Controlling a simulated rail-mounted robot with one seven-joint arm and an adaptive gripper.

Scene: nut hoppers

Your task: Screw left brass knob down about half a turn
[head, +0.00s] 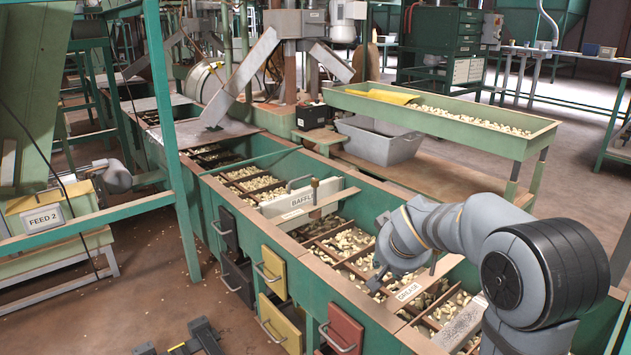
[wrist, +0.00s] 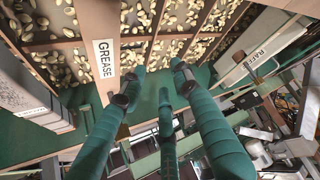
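My gripper (head: 377,280) hangs over the green hopper bench, near the GREASE label (head: 408,292). In the wrist view its dark green fingers (wrist: 157,76) stand apart, with nothing seen between them. The fingertips are over the bench's green edge beside the nut compartments, to the right of the GREASE label (wrist: 106,59). A small tan patch (wrist: 123,131) shows by the left finger, too small and partly hidden to name.
A white BAFFLE plate (head: 302,197) stands up across the compartments; it is at right in the wrist view (wrist: 255,55). Nuts fill several compartments (head: 350,242). Yellow drawers (head: 272,268) and a red drawer (head: 342,328) line the front. A grey tub (head: 378,140) sits behind.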

